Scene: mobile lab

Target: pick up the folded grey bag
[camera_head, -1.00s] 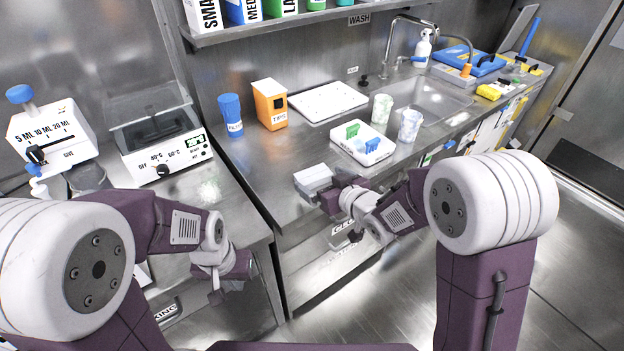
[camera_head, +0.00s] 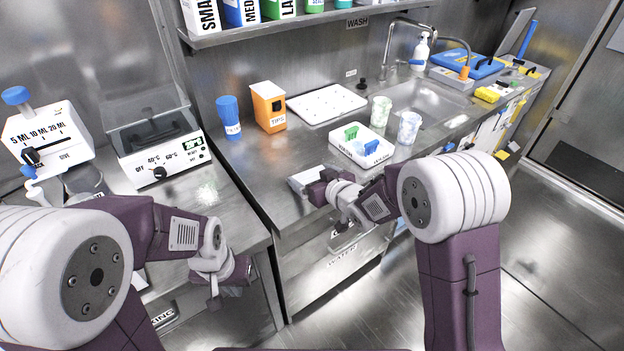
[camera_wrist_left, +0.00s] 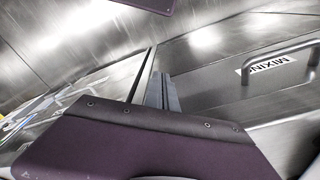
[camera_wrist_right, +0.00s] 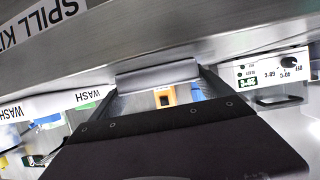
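The folded grey bag (camera_head: 304,179) is a flat, pale grey block at the front edge of the metal counter, partly hidden behind my right gripper (camera_head: 312,188). In the right wrist view the bag (camera_wrist_right: 158,77) spans the gap between my right gripper's two widely spaced fingers (camera_wrist_right: 160,82). The fingers lie at its two ends; I cannot tell whether they press on it. My left gripper (camera_head: 214,290) hangs empty in front of the left counter. Its fingers (camera_wrist_left: 160,80) are together in the left wrist view.
A white tray (camera_head: 345,153) with green and blue items stands behind the bag, beside speckled cups (camera_head: 408,127). An orange tips box (camera_head: 268,106) and a blue bottle (camera_head: 229,117) stand farther back. A heater unit (camera_head: 165,160) is on the left counter. Drawers are below.

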